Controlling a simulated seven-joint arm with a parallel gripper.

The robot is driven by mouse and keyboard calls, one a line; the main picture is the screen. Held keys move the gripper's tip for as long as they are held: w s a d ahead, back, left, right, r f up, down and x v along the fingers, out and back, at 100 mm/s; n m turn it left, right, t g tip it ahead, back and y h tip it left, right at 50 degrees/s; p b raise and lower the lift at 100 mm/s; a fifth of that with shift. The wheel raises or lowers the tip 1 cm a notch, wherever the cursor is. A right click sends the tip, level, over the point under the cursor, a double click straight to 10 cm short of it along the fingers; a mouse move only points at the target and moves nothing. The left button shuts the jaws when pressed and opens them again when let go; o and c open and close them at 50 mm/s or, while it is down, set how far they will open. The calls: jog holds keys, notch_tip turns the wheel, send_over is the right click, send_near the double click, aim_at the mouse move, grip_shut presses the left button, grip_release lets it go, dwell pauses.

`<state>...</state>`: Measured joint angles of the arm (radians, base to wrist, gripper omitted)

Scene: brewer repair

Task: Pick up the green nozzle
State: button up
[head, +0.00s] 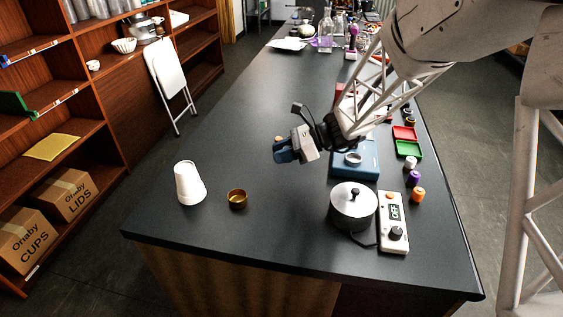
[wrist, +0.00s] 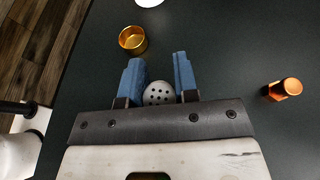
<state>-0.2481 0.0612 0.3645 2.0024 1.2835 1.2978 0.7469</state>
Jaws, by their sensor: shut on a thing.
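My gripper (head: 288,150) is above the dark counter (head: 240,120), left of the blue machine base. In the wrist view, my gripper (wrist: 158,75) has its two blue fingers on either side of a pale round piece with small dark holes (wrist: 158,94). It sits back between the fingers, and they are shut on it. Only its perforated face shows; I see no green on it, and its body is hidden. A copper-orange nozzle-like piece (wrist: 285,88) lies on the counter to the right. It shows in the head view (head: 278,139) behind my gripper.
A gold cup (head: 237,199) and upturned white cups (head: 189,183) stand at the left. A blue base (head: 356,160), a lidded pot (head: 352,206), a control box (head: 393,223), and red (head: 404,133) and green (head: 408,149) trays occupy the right.

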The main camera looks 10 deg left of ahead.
jog(key=shift+r, duration=0.4)
dwell(0.4)
